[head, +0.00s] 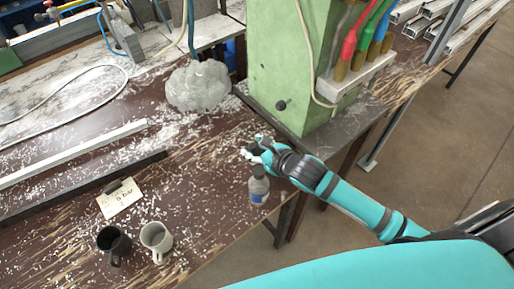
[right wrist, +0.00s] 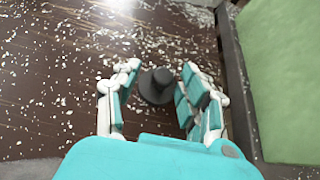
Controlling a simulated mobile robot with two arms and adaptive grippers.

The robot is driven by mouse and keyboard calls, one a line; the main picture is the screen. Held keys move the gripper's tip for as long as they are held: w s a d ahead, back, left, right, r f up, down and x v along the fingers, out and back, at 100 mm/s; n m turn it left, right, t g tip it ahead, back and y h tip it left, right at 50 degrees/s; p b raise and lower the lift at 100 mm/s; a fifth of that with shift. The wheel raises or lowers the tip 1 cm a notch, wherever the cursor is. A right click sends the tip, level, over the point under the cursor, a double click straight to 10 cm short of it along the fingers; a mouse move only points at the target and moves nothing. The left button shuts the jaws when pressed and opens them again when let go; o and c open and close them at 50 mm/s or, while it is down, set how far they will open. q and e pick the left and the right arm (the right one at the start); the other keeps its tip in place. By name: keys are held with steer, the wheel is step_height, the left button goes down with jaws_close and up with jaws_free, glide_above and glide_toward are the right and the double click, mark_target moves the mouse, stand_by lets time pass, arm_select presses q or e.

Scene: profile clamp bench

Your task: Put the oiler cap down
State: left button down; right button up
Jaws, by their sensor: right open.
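The oiler cap (right wrist: 157,87), a dark grey round piece with a raised knob, shows in the right wrist view. It appears to rest on the brown bench top between the fingers of my right gripper (right wrist: 158,92). The fingers are open, with a clear gap on the left of the cap; the right finger is close to it, and I cannot tell whether they touch. In the head view my right gripper (head: 252,149) is low over the bench beside the green machine column, and I cannot make out the cap there. My left gripper is not in view.
A bottle with a blue label (head: 259,186) stands just in front of my right gripper. The green column (head: 285,60) rises behind it. A grey lump (head: 199,86), two mugs (head: 156,238) and a paper card (head: 119,198) are further left. Pale shavings cover the bench.

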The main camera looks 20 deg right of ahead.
steer(key=v, duration=1.2)
steer(key=shift+r+b, duration=0.2)
steer(key=shift+b, duration=0.2)
